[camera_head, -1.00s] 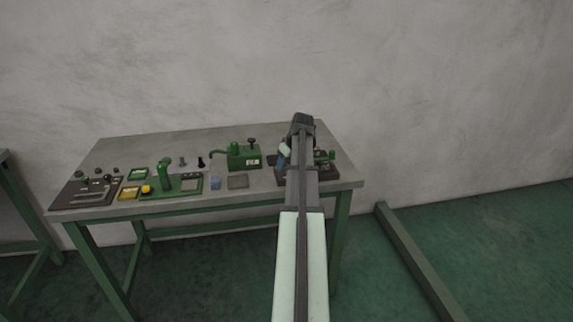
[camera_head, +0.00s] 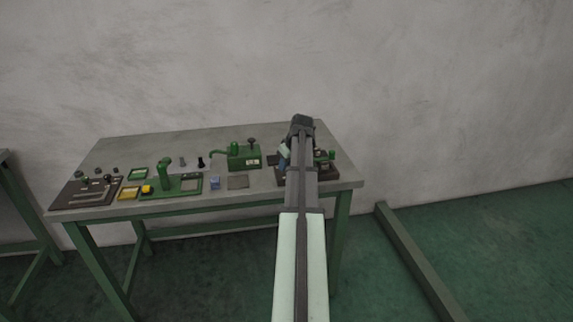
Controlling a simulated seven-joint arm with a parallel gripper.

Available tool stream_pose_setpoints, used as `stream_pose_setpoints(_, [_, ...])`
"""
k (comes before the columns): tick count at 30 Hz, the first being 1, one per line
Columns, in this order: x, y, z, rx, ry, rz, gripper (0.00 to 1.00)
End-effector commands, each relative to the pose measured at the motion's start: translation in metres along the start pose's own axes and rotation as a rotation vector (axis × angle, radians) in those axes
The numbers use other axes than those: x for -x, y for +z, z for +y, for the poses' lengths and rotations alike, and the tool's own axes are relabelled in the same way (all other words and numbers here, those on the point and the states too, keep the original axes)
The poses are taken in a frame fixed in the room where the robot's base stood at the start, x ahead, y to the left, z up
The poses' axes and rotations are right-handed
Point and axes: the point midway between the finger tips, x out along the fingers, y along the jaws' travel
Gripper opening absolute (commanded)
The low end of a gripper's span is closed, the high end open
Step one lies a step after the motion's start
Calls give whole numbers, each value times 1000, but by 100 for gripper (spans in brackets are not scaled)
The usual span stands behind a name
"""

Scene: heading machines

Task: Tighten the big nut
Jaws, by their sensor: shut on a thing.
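My arm reaches over the right end of the workbench, and its links cover most of the fixture there. A pale and blue part of my gripper (camera_head: 282,160) shows just left of the arm, low over a dark-based fixture (camera_head: 322,176) with green parts. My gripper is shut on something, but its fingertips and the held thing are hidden. I cannot make out the big nut; my arm may be covering it.
The bench's back left is clear.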

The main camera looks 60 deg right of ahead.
Motion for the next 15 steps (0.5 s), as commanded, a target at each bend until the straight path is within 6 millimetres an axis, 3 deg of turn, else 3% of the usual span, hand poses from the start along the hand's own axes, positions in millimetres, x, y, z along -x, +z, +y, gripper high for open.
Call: stream_pose_setpoints(15, [0,1,-2,-147,63,-1,0])
